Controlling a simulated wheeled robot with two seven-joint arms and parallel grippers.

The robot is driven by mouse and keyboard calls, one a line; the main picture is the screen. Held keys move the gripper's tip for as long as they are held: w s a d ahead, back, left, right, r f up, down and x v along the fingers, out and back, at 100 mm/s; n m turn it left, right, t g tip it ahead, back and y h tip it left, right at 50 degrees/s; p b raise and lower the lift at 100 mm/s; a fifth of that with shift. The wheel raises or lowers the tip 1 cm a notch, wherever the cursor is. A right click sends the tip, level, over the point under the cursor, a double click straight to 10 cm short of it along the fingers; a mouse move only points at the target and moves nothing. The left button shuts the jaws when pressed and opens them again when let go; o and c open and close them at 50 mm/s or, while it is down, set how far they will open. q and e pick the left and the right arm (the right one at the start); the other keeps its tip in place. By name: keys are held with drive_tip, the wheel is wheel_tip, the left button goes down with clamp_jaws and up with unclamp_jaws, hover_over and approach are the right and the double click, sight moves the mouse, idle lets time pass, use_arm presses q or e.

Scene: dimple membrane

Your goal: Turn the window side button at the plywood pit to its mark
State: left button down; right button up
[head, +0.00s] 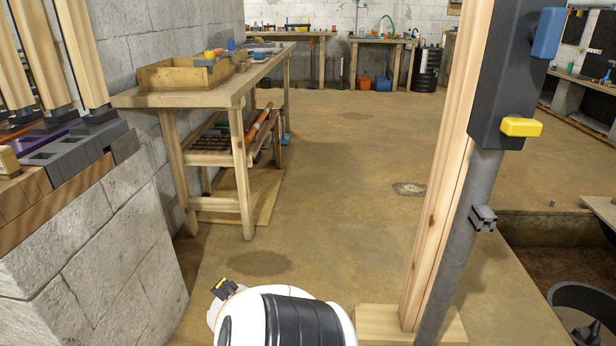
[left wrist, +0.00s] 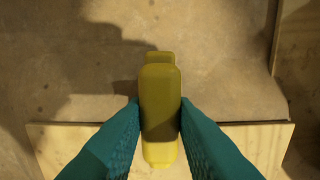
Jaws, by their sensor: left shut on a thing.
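My left gripper (left wrist: 160,125) shows only in the left wrist view. Its teal fingers are shut on a yellow button (left wrist: 159,108), one finger on each side of it. The button is long and upright in that view, with a smaller yellow part at its upper end. In the head view, a dark box (head: 497,75) on a post carries a yellow button (head: 520,127) and a blue button (head: 548,33). No gripper touches these there, so I cannot tell whether the held button is one of them. My right gripper is in neither view.
A wooden post (head: 445,180) and grey pipe (head: 460,230) rise from a plywood base (head: 377,318). The pit (head: 545,228) opens at the right. A workbench (head: 190,98) stands along the left wall. The floor (head: 340,200) between is clear.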

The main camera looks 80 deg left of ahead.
use_arm(q)
drive_tip(key=shift+a, duration=0.1)
idle(0.3)
drive_tip(key=c, duration=1.2)
unclamp_jaws()
